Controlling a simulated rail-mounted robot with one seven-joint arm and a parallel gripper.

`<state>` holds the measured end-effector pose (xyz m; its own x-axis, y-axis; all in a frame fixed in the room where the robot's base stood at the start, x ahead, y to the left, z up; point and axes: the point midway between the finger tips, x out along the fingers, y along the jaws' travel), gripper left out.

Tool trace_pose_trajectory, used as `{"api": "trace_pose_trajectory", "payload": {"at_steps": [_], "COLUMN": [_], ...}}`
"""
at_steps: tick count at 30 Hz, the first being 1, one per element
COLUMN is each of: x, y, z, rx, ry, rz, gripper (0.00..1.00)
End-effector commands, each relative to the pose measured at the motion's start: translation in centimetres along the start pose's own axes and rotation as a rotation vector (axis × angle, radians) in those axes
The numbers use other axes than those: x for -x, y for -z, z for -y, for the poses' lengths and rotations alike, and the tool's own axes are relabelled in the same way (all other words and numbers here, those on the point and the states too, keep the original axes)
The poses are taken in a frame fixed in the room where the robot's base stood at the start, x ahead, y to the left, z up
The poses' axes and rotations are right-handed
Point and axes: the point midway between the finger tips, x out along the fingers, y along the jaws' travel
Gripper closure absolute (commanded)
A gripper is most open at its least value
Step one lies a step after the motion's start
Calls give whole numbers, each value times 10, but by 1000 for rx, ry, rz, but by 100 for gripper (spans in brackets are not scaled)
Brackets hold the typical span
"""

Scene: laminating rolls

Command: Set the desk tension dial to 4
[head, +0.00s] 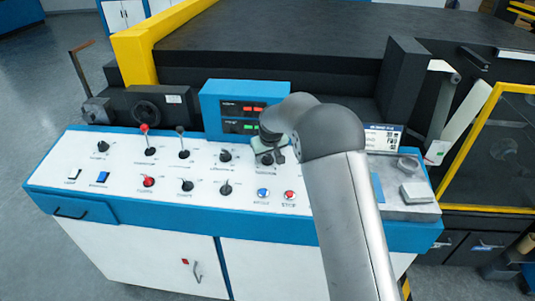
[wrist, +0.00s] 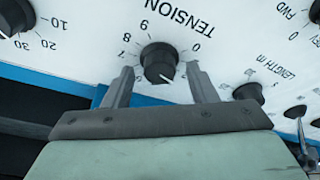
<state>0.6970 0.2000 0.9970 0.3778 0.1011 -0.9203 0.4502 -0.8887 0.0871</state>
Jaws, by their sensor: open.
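The tension dial (wrist: 160,62) is a round black knob on the white panel, with its label and numbers upside down in the wrist view. A short pale mark shows on its lower edge, slightly to the right; the number it points at is hidden or too small to read. The digits 7, 8, 9 and 0 show around it. My gripper (wrist: 160,80) is open, with one finger on each side of the knob and a gap to both. In the head view my gripper (head: 275,155) is over the right part of the desk panel and mostly covers the dial.
The white desk panel (head: 120,175) carries several other knobs, a red-topped lever (head: 145,130), a blue button (head: 263,194) and a red button (head: 290,195). A blue display box (head: 215,100) stands behind my gripper. In the wrist view another knob (wrist: 248,92) is close to the right finger.

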Motion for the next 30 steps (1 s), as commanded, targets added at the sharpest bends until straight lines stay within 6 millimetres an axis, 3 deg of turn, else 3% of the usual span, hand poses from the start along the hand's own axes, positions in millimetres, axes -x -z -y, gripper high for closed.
{"api": "trace_pose_trajectory", "payload": {"at_steps": [1,5,17,30], "x": [0,0,-1,-3], "y": [0,0,0,0], "z": [0,0,1,3], "rx": [0,0,-47,-369], "ry": [0,0,-12,-91], "rz": [0,0,-1,-3], "gripper": [56,92,93,93]}}
